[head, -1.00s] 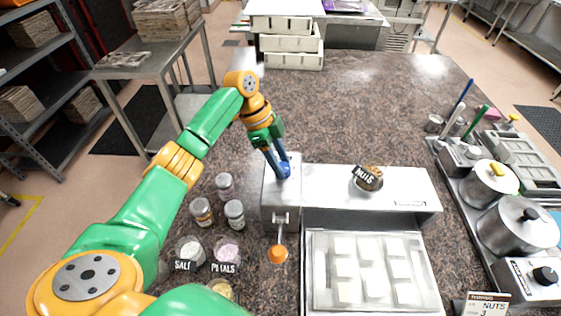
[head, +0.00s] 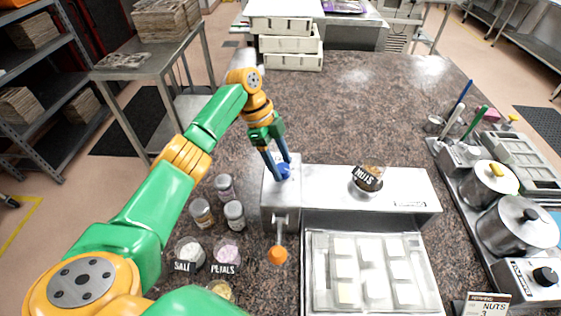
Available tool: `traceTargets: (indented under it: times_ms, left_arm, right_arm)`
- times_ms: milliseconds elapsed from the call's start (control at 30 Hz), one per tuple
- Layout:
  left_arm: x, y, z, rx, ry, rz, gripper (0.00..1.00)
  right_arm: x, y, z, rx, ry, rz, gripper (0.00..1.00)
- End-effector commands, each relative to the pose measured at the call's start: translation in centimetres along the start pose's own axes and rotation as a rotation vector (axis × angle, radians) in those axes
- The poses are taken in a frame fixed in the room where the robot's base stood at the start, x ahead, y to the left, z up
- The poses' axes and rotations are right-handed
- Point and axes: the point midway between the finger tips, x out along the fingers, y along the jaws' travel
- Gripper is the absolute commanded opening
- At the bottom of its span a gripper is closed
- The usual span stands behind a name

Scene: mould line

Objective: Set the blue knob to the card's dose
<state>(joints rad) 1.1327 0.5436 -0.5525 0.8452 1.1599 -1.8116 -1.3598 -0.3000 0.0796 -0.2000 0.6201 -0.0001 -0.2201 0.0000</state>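The blue knob (head: 284,171) sits on top of the left end of the grey metal dispenser (head: 405,190). My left gripper (head: 283,168) reaches down onto it, with its blue fingers on either side of the knob. The fingers look close around the knob, but whether they grip it is too small to tell. The knob's setting cannot be read. The card (head: 487,305) at the bottom right reads NUTS with a 3 below, partly cut off by the frame edge. My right gripper is out of view.
A NUTS jar (head: 369,178) stands on the dispenser. An orange-ended lever (head: 278,254) sticks out in front. A tray of pale moulded pieces (head: 318,290) lies below. Jars, including SALT (head: 188,254) and PETALS (head: 227,250), stand left. Pots (head: 490,184) stand right.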

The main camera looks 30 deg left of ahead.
Motion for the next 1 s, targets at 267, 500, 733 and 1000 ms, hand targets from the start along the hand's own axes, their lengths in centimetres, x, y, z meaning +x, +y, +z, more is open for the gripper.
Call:
traceTargets:
  times_ms: [267, 500, 733, 1000]
  left_arm:
    - [0.0, 0.0, 0.0, 0.000, 0.001, 0.001, 0.78]
    - [-3.1, -0.1, 0.1, -0.001, 0.003, -0.005, 0.78]
    - [-6.9, 0.0, 0.1, -0.002, 0.001, -0.001, 0.78]
    - [-7.1, 0.0, 0.1, 0.000, 0.001, 0.001, 0.78]
  right_arm:
    - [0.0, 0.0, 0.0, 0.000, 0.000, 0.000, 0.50]
    - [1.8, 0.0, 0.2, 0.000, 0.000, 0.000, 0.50]
    - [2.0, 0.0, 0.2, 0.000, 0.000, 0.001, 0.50]
    - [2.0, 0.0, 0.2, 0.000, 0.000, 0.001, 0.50]
